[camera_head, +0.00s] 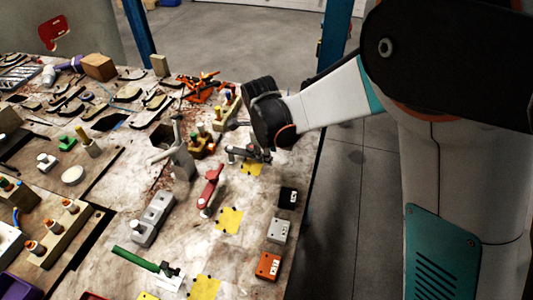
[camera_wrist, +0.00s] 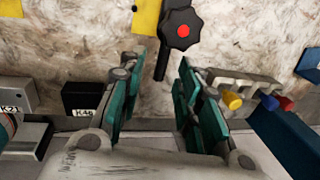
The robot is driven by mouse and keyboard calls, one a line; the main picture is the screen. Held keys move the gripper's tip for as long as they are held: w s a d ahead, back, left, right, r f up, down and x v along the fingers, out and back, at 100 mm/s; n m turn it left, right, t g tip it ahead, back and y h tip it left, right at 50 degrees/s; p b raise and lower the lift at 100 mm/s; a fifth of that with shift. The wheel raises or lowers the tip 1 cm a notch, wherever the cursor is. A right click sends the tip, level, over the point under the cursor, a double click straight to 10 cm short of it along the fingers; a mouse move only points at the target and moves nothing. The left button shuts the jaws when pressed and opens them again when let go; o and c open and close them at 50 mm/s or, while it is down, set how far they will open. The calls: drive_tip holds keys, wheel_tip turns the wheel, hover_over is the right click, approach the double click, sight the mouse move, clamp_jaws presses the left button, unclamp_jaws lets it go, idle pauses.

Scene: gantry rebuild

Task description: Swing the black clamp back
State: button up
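The black clamp (camera_head: 248,153) lies on the workbench in the head view, just above a yellow pad. The wrist view shows a black arm with a star-shaped black knob (camera_wrist: 183,29) that has a red centre. The arm's lower end points into the gap between my gripper's fingers (camera_wrist: 160,78). The teal fingers are spread apart with nothing visibly held. In the head view my gripper (camera_head: 268,125) is above the clamp at the bench's right edge. My wrist hides its fingertips there, and contact with the clamp cannot be told.
A red clamp (camera_head: 211,188) and a green clamp (camera_head: 142,261) lie nearer on the bench (camera_head: 190,225). Black (camera_head: 287,197), grey (camera_head: 279,231) and orange (camera_head: 268,266) blocks line the right edge. In the wrist view, a grey fixture with coloured knobs (camera_wrist: 250,98) stands right of my fingers.

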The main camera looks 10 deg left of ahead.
wheel_tip(320, 180, up, 10)
drive_tip(key=s, duration=0.2)
drive_tip(key=shift+r, duration=0.15)
